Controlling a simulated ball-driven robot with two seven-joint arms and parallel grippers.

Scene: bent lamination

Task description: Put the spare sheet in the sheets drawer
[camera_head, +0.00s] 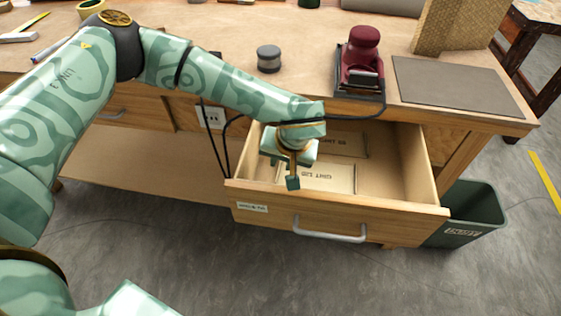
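The open drawer (420,190) under the bench top has a small white label on its front; I cannot read it surely. Inside lie two flat, pale, printed pieces, a nearer one (338,179) and a farther one (345,143). My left gripper (292,182) points down over the left part of the drawer, in front of the nearer piece. Its dark fingertips show, but their gap does not, and no sheet shows in them. A flat grey-brown rectangle (457,88) lies on the bench at the right; I cannot tell if it is the spare sheet. My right gripper is out of view.
A dark red tool (363,50) stands on a dark base behind the drawer. A small grey round container (269,58) stands to its left. A dark green bin (470,212) stands on the floor right of the drawer. Black cables hang at the drawer's left.

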